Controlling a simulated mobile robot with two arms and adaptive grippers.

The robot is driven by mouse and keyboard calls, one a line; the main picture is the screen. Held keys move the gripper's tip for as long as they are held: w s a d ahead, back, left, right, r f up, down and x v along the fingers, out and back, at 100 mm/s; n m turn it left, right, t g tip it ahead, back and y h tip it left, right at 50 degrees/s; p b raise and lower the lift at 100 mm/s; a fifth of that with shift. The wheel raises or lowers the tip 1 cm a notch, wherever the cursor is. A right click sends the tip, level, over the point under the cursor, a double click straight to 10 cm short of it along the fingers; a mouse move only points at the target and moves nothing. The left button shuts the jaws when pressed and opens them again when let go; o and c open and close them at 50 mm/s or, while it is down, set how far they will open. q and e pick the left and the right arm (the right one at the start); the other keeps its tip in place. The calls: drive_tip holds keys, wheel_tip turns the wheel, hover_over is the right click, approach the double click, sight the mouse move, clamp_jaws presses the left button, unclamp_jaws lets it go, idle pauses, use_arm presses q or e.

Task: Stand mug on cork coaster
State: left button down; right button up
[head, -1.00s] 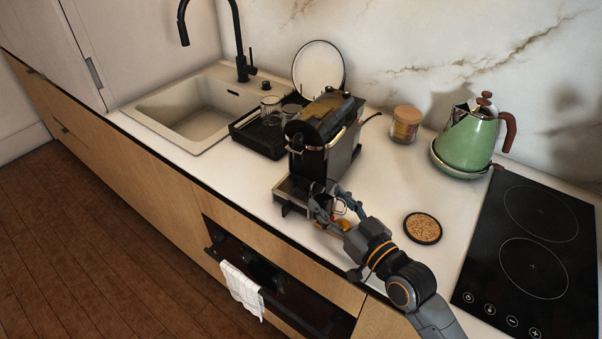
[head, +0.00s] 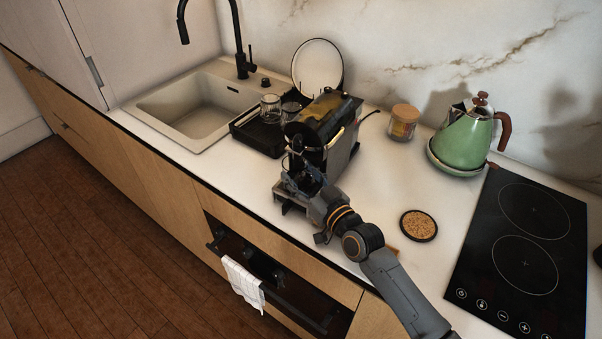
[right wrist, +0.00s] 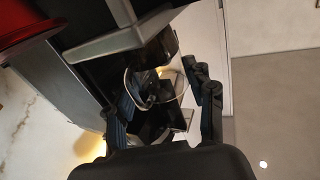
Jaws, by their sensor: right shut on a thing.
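The cork coaster (head: 418,225), round with a dark rim, lies bare on the counter between the coffee machine and the hob. The mug (right wrist: 152,88) looks like clear glass with a thin rim in the right wrist view. It is at the coffee machine's front, between the fingers of my right gripper (right wrist: 160,112), which is shut on it. In the head view my right gripper (head: 303,180) is at the machine's drip tray, and the mug is mostly hidden there. I cannot tell whether the mug touches the tray. My left gripper is out of view.
The coffee machine (head: 335,140) stands close around my right gripper. Behind are a black rack with glasses (head: 258,135) and a lidded jar (head: 403,123). A green kettle (head: 467,140) and black hob (head: 525,250) are at right. Counter around the coaster is clear.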

drive_tip(key=shift+f, duration=0.1)
drive_tip(key=o, duration=1.3)
drive_tip(key=shift+s, duration=0.1)
drive_tip(key=shift+f+b, duration=0.15)
drive_tip(key=shift+b, duration=0.15)
